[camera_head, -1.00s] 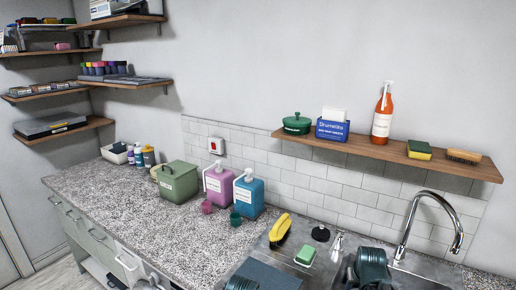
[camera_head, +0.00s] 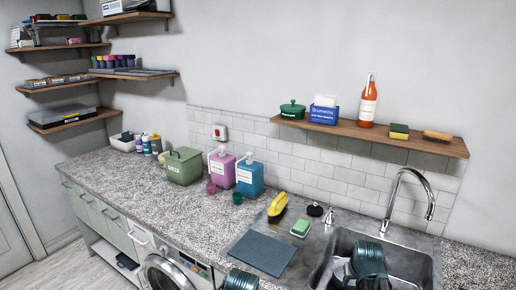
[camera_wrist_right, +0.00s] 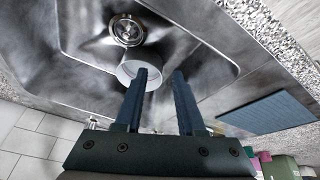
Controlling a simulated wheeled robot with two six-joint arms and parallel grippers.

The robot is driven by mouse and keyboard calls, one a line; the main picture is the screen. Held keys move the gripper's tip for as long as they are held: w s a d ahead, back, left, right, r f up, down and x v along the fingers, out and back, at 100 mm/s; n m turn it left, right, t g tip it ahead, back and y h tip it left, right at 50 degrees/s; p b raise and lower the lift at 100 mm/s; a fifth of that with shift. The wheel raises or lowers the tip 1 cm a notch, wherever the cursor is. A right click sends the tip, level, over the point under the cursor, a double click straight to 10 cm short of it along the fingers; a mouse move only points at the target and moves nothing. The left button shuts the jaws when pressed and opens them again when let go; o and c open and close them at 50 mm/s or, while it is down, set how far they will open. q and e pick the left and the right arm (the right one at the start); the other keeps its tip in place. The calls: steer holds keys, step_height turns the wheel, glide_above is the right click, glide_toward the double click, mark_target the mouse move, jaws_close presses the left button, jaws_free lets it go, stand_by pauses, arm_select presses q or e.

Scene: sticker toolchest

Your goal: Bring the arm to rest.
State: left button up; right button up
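My right arm reaches over the sink (camera_head: 425,262) in the head view, and its dark teal wrist part (camera_head: 368,262) covers some of the basin. A white cup or bowl (camera_wrist_right: 132,76) lies in the basin beyond the fingers, close to the drain (camera_wrist_right: 127,30). A teal part of my left arm (camera_head: 240,281) shows at the bottom edge of the head view; its fingers cannot be made out.
A blue-grey mat (camera_head: 262,253), a green sponge (camera_head: 300,228) and a yellow brush (camera_head: 278,205) lie left of the basin. The faucet (camera_head: 405,195) stands behind it. Pink (camera_head: 222,170) and blue (camera_head: 250,178) dispensers stand on the counter. A shelf (camera_head: 400,143) hangs above.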

arm_select(q)
step_height(320, 180, down, 8)
steer(key=b, duration=0.7)
steer(key=shift+w+r, duration=0.2)
steer(key=shift+w, duration=0.1)
arm_select(e)
steer(key=s+a+f+n+g, duration=0.2)
steer(key=s+a+f, duration=0.2)
steer(key=s+a, duration=0.4)
steer(key=s+a+f+n+g, duration=0.2)
steer(key=s+a+f, duration=0.3)
steer(key=a, duration=1.1)
steer(key=s+n, duration=0.1)
steer(key=s, duration=0.2)
steer(key=shift+s+a+g, duration=0.15)
steer(key=shift+s+g, duration=0.05)
steer(key=shift+g, duration=0.1)
arm_select(q)
steer(key=shift+d, duration=0.1)
